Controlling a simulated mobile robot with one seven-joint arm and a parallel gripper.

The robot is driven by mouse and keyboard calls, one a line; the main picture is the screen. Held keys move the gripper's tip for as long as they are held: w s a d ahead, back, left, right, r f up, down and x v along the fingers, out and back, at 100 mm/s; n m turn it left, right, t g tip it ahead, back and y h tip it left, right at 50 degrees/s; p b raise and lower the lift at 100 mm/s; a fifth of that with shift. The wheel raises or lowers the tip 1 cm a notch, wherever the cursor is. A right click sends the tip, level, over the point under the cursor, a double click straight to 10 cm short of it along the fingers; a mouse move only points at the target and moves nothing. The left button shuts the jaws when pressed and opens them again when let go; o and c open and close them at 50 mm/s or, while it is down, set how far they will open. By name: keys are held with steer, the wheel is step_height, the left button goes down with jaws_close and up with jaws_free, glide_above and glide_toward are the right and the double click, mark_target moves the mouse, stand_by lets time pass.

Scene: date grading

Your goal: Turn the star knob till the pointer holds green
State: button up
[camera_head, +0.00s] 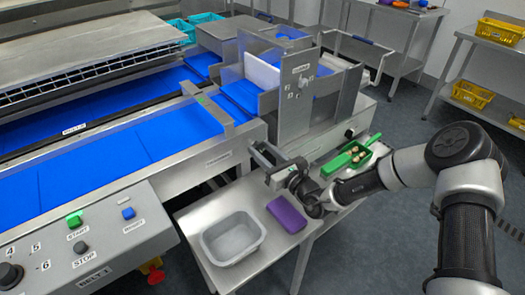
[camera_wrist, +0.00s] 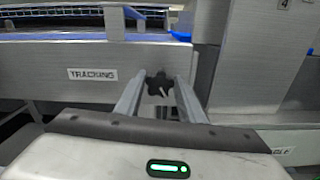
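The black star knob (camera_wrist: 159,84) shows in the wrist view on a grey metal face, right of a TRACKING label (camera_wrist: 92,74). A pale pointer mark shows at its middle; no green zone can be made out beside it. My gripper (camera_wrist: 161,80) has its two fingers apart, one on each side of the knob, with small gaps seeming to remain; depth is hard to judge. In the head view my gripper (camera_head: 266,160) is at the side of the conveyor frame, and the knob is hidden or too small there.
A steel side table (camera_head: 190,217) below holds a grey tub (camera_head: 233,238), a purple block (camera_head: 287,214) and a green scoop-like tray (camera_head: 350,158). An upright metal panel with a dial (camera_head: 299,82) stands above my gripper. A control box (camera_head: 95,245) is at lower left.

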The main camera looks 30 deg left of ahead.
steer(key=shift+c, duration=1.4)
steer(key=shift+r+m+p, duration=0.2)
steer(key=shift+m+p, duration=0.3)
steer(key=shift+p, duration=0.1)
steer(key=shift+m+p, duration=0.45)
steer(key=shift+m, duration=0.15)
steer(key=shift+w+f+m+p, duration=0.15)
steer(key=shift+m+p, duration=0.25)
steer(key=shift+m, duration=0.6)
steer(key=shift+f, duration=0.1)
steer(key=o, duration=1)
steer(key=shift+o, duration=0.2)
steer(key=shift+d, duration=0.1)
